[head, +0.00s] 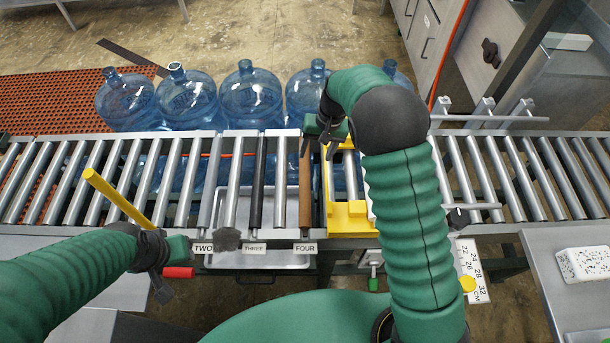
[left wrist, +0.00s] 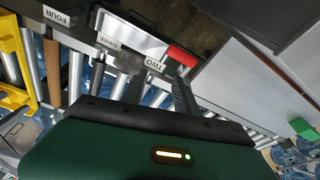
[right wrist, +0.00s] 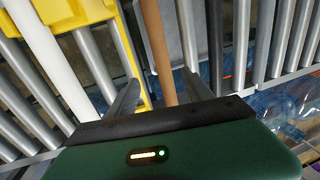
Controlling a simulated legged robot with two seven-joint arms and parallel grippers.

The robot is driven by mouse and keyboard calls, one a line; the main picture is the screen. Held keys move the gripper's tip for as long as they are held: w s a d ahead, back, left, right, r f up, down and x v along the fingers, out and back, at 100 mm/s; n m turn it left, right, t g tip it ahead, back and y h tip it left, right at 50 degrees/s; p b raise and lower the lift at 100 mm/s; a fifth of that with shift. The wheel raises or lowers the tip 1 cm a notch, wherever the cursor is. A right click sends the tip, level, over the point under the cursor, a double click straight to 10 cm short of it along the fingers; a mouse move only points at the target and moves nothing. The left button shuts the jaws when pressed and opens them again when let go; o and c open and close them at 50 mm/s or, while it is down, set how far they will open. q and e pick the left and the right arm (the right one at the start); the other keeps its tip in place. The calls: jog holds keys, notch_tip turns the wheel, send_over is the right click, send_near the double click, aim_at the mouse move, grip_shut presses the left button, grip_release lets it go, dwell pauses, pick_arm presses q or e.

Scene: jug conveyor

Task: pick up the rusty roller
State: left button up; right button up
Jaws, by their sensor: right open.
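The rusty roller (head: 306,192) is a brown bar in the conveyor, behind the label FOUR and left of a yellow frame. It also shows in the left wrist view (left wrist: 52,72). My right gripper (head: 318,146) is open over the roller's far part. In the right wrist view the brown roller (right wrist: 157,45) runs between the spread fingers of my right gripper (right wrist: 155,85); whether they touch it I cannot tell. My left gripper (head: 168,278) is at the conveyor's near edge, left of the label TWO, with its fingers apart and nothing between them in the left wrist view.
Several blue jugs (head: 251,95) stand behind the conveyor. The yellow frame (head: 345,218) is right of the roller; a dark roller (head: 257,185) is to its left. A yellow bar (head: 118,198) slants over the left rollers. A grey tray (head: 270,258) lies below the labels.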

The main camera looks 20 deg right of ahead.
send_over(306, 176)
jog(key=s, duration=0.1)
jog(key=f, duration=0.6)
jog(key=shift+d, duration=0.4)
jog(key=x, duration=0.4)
jog(key=p+x, duration=0.1)
jog(key=x, duration=0.2)
jog(key=shift+w+d+f, duration=0.2)
jog(key=shift+w+d, duration=0.05)
jog(key=shift+d, duration=0.1)
jog(key=shift+a, duration=0.2)
jog(key=c, duration=0.6)
jog(key=shift+d, duration=0.15)
grip_shut()
jog(key=shift+r, duration=0.1)
